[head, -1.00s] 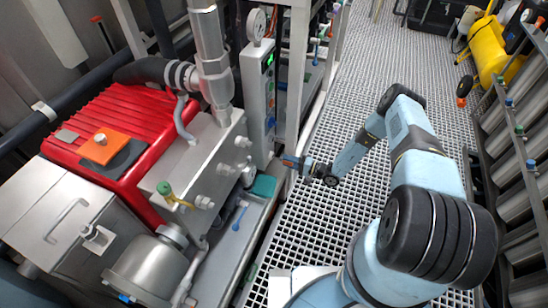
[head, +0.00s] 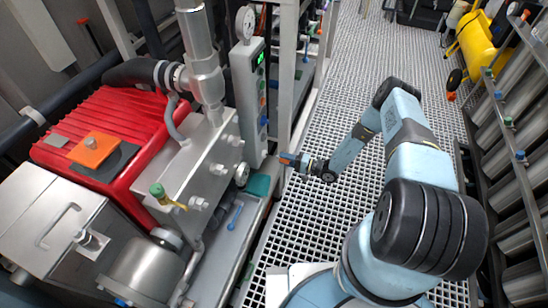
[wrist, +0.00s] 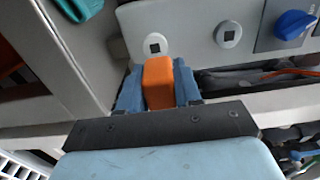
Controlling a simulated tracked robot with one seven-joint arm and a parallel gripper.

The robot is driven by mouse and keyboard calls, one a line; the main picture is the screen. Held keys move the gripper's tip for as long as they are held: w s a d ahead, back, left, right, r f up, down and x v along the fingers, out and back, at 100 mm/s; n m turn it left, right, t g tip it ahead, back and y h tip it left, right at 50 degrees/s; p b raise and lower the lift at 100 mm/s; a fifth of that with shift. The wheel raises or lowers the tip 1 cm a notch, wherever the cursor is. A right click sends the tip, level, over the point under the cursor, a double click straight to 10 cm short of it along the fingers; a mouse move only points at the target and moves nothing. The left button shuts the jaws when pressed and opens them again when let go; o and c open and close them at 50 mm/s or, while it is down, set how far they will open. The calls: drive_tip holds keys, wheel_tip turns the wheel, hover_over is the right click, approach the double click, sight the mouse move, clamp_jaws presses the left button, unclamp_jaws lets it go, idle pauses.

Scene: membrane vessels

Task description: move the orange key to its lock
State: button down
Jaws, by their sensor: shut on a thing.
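The orange key (wrist: 158,84) is an orange block between the two blue fingers of my gripper (wrist: 158,88) in the wrist view. My gripper is shut on it. In the head view my gripper (head: 289,159) is small, pointing left toward the pump skid, with a bit of orange at its tip. Which one is the orange lock, I cannot tell. The key appears apart from the panel.
A blue knob (wrist: 295,25) sits on the panel's right side. In the head view a narrow panel (head: 252,100) with a green display stands beside a steel frame post (head: 290,75). A red motor (head: 110,125) is at left. Grated floor (head: 345,60) is open; a yellow cart (head: 482,40) stands far right.

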approach(265, 138)
drive_tip(key=shift+w+d+f, duration=0.15)
drive_tip(key=shift+d+f, duration=0.15)
drive_tip(key=shift+a, duration=0.1)
drive_tip(key=shift+x, duration=2.85)
drive_tip(key=shift+w+a, duration=0.25)
drive_tip(key=shift+a, duration=0.2)
idle(0.9)
drive_tip(key=c, duration=0.7)
unclamp_jaws()
drive_tip(key=v, duration=1.3)
drive_tip(key=shift+d, duration=0.3)
